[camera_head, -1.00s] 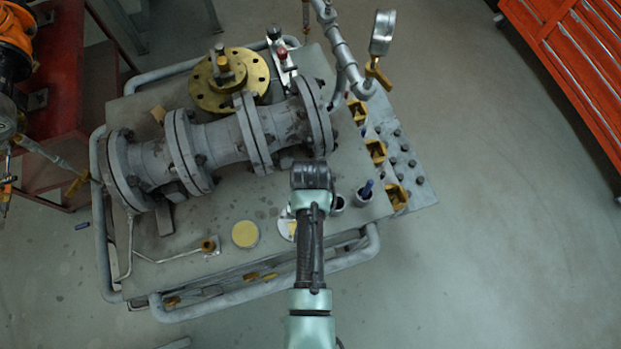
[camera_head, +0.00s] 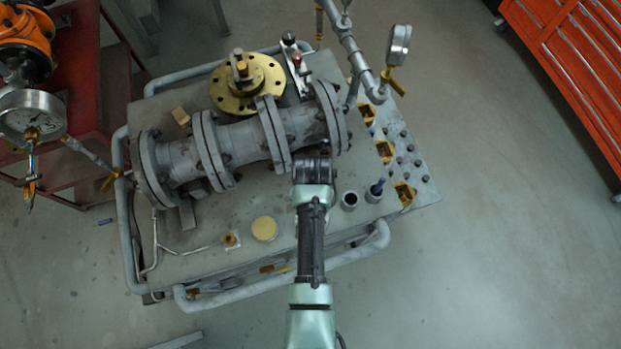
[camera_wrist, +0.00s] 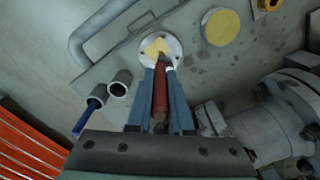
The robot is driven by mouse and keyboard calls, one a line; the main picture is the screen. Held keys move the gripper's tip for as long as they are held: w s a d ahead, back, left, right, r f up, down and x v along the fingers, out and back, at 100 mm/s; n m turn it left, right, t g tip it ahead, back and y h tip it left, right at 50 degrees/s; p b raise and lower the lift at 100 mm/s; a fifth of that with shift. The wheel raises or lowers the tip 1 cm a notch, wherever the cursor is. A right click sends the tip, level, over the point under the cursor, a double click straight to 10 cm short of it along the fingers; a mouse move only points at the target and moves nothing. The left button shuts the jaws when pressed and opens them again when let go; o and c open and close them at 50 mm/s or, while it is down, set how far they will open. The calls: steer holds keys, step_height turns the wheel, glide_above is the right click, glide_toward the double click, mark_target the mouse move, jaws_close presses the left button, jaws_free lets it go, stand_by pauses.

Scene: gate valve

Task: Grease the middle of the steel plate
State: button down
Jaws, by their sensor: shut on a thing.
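In the wrist view my gripper (camera_wrist: 160,68) is shut on a red-handled brush (camera_wrist: 160,92) that points away from the camera. The brush's far end reaches over the round steel plate (camera_wrist: 174,56), which has small holes near its rim. A pale yellow patch (camera_wrist: 156,46) shows at the plate's middle; I cannot tell whether it is bristles, grease or both, or whether the brush touches. A round tin filled with yellow grease (camera_wrist: 221,27) lies to the right; it also shows in the head view (camera_head: 264,228). My arm hides the plate and fingers in the head view.
A flanged grey pipe (camera_head: 182,160) crosses the bench (camera_head: 190,265) behind my gripper. Two cups stand right of my arm: one empty (camera_head: 349,201), one holding a blue-handled item (camera_head: 375,194). A pressure gauge (camera_head: 399,42) rises at the bench's back right.

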steer(key=shift+r+p, duration=0.9)
steer(key=shift+r, duration=0.45)
steer(key=shift+f, duration=0.15)
